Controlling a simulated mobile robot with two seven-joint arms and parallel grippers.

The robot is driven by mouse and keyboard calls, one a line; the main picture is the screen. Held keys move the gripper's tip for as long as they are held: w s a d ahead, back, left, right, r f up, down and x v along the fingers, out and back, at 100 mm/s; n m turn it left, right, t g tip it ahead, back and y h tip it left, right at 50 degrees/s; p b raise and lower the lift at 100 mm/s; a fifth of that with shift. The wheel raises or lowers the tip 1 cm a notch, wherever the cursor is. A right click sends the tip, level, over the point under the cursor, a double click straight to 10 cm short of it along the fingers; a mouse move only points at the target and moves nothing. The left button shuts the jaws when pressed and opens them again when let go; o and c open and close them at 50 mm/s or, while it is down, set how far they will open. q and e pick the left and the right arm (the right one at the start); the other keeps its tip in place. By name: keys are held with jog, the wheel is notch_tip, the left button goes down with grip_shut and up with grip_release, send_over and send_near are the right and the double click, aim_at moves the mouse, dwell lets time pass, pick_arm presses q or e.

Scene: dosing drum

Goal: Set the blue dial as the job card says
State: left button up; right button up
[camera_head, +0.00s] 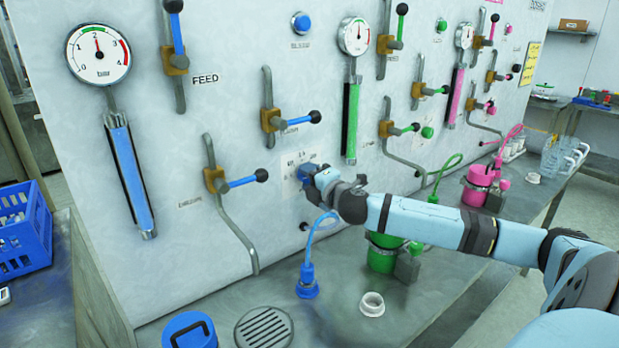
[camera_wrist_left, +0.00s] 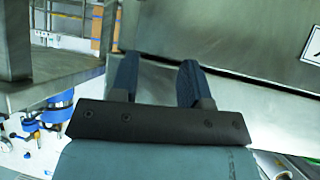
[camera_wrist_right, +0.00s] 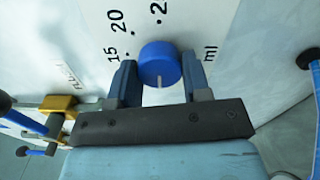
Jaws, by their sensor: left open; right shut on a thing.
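The blue dial (camera_wrist_right: 160,66) is on the white panel (camera_head: 230,105), between the two fingers of my right gripper (camera_wrist_right: 157,72), which is shut on it. A white line on the dial points toward the gripper's palm. Printed marks 15 and 20, part of another number and "ml" show around it. In the head view the dial (camera_head: 307,171) is partly hidden by my right gripper (camera_head: 322,180). My left gripper (camera_wrist_left: 156,74) is open and empty, near grey metal surfaces. A yellow card (camera_head: 529,64) hangs at the far right; its text is too small to read.
Blue levers (camera_head: 247,181) stick out left of and above the dial. Below are a blue hose fitting (camera_head: 308,280), a green canister (camera_head: 384,255) and a white ring (camera_head: 372,304) on the metal bench. A blue crate (camera_head: 22,235) stands at the left.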

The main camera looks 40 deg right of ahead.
jog(key=o, duration=0.9)
jog(key=shift+o, duration=0.2)
jog(key=s+a, duration=0.1)
jog(key=s, duration=1.2)
jog(key=shift+s+a, duration=0.25)
jog(key=shift+s, duration=0.1)
